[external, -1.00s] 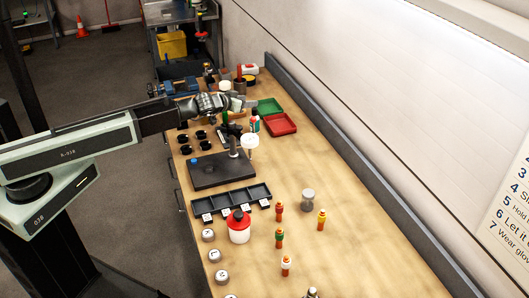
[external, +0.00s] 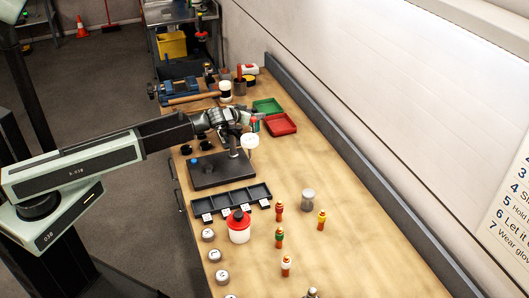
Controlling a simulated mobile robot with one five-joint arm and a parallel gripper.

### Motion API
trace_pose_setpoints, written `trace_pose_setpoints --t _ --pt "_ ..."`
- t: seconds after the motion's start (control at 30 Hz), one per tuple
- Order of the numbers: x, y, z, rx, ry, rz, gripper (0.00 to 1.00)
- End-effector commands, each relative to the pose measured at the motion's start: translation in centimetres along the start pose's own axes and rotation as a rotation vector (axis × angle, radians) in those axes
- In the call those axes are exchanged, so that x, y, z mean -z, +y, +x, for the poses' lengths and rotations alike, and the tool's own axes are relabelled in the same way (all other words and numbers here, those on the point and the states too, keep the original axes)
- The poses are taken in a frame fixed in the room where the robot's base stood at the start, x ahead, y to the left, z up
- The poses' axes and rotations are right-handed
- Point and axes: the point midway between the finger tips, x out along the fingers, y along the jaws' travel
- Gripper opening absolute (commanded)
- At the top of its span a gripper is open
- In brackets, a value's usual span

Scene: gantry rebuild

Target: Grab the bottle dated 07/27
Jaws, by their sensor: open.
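Several small orange bottles stand upright on the bench: one with a red cap (external: 279,212), one with a yellow cap (external: 321,220), one with a green cap (external: 279,238) and one with a white cap (external: 286,266). Another small item (external: 312,293) is cut off at the bottom edge. No date is readable on any of them. My gripper (external: 248,121) is over the far part of the bench, near the stand and the red tray, well away from these bottles. Its jaws are open, and the fingertips are small and partly hidden.
A black stand (external: 222,172), a black divided tray (external: 258,192), a white bottle with red cap (external: 239,229) and a grey jar (external: 308,199) stand on the bench (external: 360,262). Red (external: 281,124) and green (external: 268,106) trays lie beyond. A dark rail edges the wall side.

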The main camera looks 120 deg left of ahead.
Motion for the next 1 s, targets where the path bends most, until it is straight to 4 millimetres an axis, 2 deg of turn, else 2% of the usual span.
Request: trace_pose_setpoints --t 0.07,0.2,0.23,0.77,0.87,1.0 --pt "0.0 0.0 -0.1 0.000 0.000 0.000 0.44" --pt "0.0 0.0 -0.1 0.000 0.000 0.000 0.05" --pt "0.0 0.0 -0.1 0.000 0.000 -0.001 0.00" --pt "0.3 0.0 -0.2 0.002 -0.003 -0.002 0.00" --pt "1.2 0.0 -0.6 0.001 -0.002 -0.001 0.00" --pt "3.6 0.0 -1.6 0.001 -0.001 -0.001 0.00"
